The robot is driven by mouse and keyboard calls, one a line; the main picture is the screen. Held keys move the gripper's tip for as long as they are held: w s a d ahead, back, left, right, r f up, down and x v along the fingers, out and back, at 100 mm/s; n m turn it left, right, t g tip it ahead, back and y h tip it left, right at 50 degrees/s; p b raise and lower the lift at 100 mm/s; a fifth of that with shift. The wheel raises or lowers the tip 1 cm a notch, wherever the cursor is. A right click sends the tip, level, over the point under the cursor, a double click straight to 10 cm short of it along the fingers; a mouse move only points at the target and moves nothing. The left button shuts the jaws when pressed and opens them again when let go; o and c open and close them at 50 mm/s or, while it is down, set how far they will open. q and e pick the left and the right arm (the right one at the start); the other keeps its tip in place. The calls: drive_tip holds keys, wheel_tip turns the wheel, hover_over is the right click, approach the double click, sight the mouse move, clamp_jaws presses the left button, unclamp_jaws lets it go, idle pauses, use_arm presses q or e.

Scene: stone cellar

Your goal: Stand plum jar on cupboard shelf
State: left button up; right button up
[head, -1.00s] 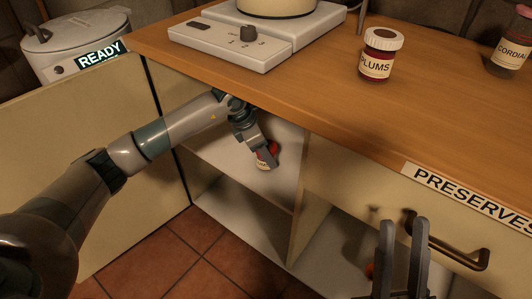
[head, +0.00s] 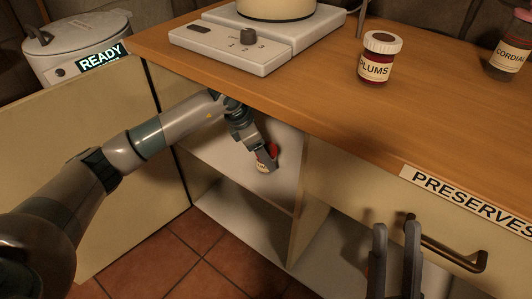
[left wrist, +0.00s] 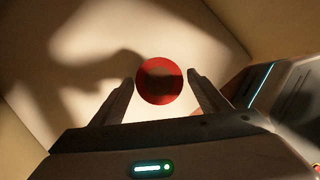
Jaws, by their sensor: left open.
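A jar labelled PLUMS (head: 374,68), with a white-rimmed lid and dark red contents, stands upright on the wooden counter. A second jar with a red lid (head: 274,149) is on the upper shelf (head: 213,151) of the open cupboard; its label is too small to read. My left gripper (head: 266,161) reaches into the cupboard at this jar and partly hides it. In the left wrist view the round red lid (left wrist: 159,81) lies between the two parted fingers, with small gaps. My right gripper (head: 396,226) is empty, fingers apart, in front of the drawer.
The cupboard's door (head: 80,165) stands open at left. A white hotplate (head: 232,50) and a CORDIAL bottle (head: 511,52) stand on the counter. The PRESERVES drawer (head: 350,180) with a dark handle (head: 455,255) is shut. The middle of the counter is clear.

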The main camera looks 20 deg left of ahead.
use_arm(q)
drive_tip(key=s+a+p, duration=0.1)
drive_tip(key=s+a, duration=0.6)
drive_tip(key=a, duration=0.2)
drive_tip(key=shift+a, duration=0.25)
use_arm(e)
drive_tip(key=f, duration=0.1)
drive_tip(key=a+f+g, duration=0.1)
drive_tip(key=f+g, duration=0.1)
drive_tip(key=shift+s+a+f, duration=0.1)
drive_tip(key=shift+s+a, duration=0.1)
drive_tip(key=shift+a, duration=0.15)
use_arm(q)
drive_tip(key=shift+f, duration=0.1)
use_arm(e)
drive_tip(key=shift+w+d+h, duration=0.1)
drive_tip(key=shift+h, duration=0.2)
